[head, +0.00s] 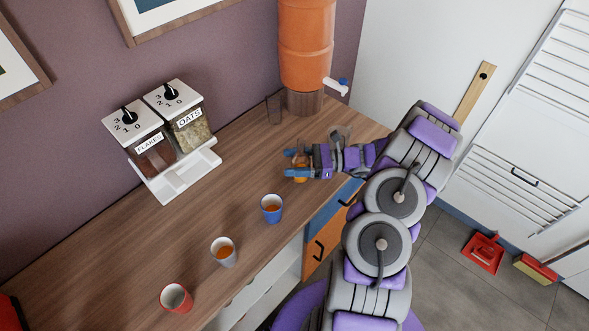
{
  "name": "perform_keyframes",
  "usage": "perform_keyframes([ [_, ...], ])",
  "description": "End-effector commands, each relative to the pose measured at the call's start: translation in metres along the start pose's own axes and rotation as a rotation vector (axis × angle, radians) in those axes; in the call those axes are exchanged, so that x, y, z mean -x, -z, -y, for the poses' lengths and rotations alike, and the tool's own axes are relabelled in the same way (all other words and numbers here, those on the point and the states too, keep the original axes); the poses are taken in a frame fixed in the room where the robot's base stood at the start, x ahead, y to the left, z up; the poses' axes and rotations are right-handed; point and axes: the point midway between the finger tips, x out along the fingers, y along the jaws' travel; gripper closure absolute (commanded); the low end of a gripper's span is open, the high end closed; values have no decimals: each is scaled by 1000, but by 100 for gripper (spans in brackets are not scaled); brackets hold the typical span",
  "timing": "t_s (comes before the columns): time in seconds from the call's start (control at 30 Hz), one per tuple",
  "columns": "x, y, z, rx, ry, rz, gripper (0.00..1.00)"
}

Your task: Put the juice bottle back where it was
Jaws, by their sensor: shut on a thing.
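My gripper (295,164) is over the wooden counter, at its right part. Its blue fingers are shut around the juice bottle (301,174), of which only some orange shows between and below them. The fingers and wrist hide the rest of it, and I cannot tell whether its base touches the counter. A blue cup (271,208) and a pale cup (224,251), both with orange juice inside, stand in front of the gripper to the lower left. A red cup (175,297) stands further along; its contents are unclear.
A white double dispenser (168,140) of flakes and oats stands by the wall. The counter (235,170) between is clear.

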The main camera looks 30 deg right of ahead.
Motion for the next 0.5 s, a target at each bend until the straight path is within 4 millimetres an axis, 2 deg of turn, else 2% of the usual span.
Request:
perform_keyframes([
  [0.1, 0, 20, 0, -4, 1, 1, 79],
  [0.2, 1, 31, -1, -4, 2, 0, 79],
  [0.5, 0, 31, 0, -1, 1, 0, 79],
])
